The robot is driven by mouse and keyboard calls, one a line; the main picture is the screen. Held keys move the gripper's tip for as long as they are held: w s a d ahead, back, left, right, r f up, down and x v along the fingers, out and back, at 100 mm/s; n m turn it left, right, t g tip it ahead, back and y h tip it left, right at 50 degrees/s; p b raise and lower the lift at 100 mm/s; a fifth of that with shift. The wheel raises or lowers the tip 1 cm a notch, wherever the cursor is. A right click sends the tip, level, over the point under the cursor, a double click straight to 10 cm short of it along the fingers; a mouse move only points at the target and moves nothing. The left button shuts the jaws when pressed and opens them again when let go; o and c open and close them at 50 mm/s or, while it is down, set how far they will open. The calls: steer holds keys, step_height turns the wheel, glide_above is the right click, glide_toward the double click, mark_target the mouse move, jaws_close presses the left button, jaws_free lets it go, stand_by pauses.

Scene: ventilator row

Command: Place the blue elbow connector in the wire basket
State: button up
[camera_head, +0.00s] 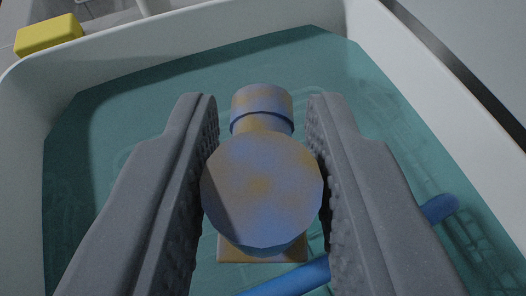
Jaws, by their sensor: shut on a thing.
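My gripper (262,108) is shut on the blue elbow connector (262,190), with one ridged finger on each side of it. The connector is blue with brownish-yellow stains. Its large round face points towards the camera, and a narrower collared end points away. It is held over a white tub (400,75) with a teal bottom or liquid. The gap between connector and tub bottom is hard to judge. No wire basket can be made out clearly; faint grid-like lines show in the teal area at the lower right.
A blue rod-like thing (440,208) lies in the tub, partly hidden behind my right finger; a blue length also shows below the connector. A yellow block (49,36) sits outside the tub at the upper left. The tub's white walls rise around the teal area.

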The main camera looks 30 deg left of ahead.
steer(key=shift+f, duration=0.6)
steer(key=o, duration=0.9)
steer(key=shift+o, duration=0.2)
steer(key=shift+r, duration=0.45)
steer(key=shift+s+d+r, duration=0.2)
steer(key=shift+r, duration=0.15)
steer(key=v, duration=1.1)
steer(key=shift+s, duration=0.2)
